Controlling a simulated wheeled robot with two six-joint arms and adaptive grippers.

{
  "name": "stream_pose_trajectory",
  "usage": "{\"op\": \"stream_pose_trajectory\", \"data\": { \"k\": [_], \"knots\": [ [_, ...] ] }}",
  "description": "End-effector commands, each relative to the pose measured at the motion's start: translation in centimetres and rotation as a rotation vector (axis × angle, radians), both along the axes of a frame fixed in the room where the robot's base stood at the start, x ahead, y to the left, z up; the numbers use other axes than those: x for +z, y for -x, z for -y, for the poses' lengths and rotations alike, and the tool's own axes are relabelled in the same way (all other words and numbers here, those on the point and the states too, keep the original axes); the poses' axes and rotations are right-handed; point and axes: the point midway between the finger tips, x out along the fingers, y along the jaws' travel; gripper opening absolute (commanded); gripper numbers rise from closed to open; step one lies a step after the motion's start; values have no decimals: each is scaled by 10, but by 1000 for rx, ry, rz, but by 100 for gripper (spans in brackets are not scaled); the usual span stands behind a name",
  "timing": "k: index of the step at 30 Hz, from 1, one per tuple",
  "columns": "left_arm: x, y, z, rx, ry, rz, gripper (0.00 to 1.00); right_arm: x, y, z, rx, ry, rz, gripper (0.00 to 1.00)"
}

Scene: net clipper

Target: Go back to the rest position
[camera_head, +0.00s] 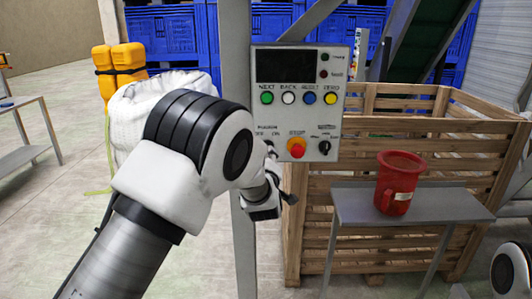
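My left arm reaches in from the lower left. Its gripper (282,198) is near the lower left of the control panel (298,100), partly hidden behind my own wrist. I cannot tell from this view whether its fingers are open or shut, or whether they touch the panel.
A red jug (397,183) stands on a small grey table (440,206) to the right. Behind it is a large wooden crate (350,215). A grey post (238,60) stands by the panel. A white sack (135,108), yellow canisters (120,62) and blue crates (370,20) are behind.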

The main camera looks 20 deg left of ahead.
Motion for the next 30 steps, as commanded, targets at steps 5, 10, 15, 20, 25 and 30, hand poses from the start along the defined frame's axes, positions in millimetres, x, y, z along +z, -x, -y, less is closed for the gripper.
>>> {"op": "stream_pose_trajectory", "data": {
  "k": [5,10,15,20,25,30],
  "knots": [
    [0,25,7,1,0,0,36,0,0,0,0,0,0,0],
    [0,28,8,1,1,0,36,0,0,0,0,0,0,0],
    [-5,28,7,1,1,-8,36,0,0,0,0,0,0,0],
    [-73,35,-8,26,19,-115,36,2,0,0,0,0,0,0],
    [-206,94,-41,48,22,-393,36,4,0,0,0,0,0,0],
    [-323,197,-59,-12,-36,-751,36,6,0,0,0,0,0,0]
  ]
}}
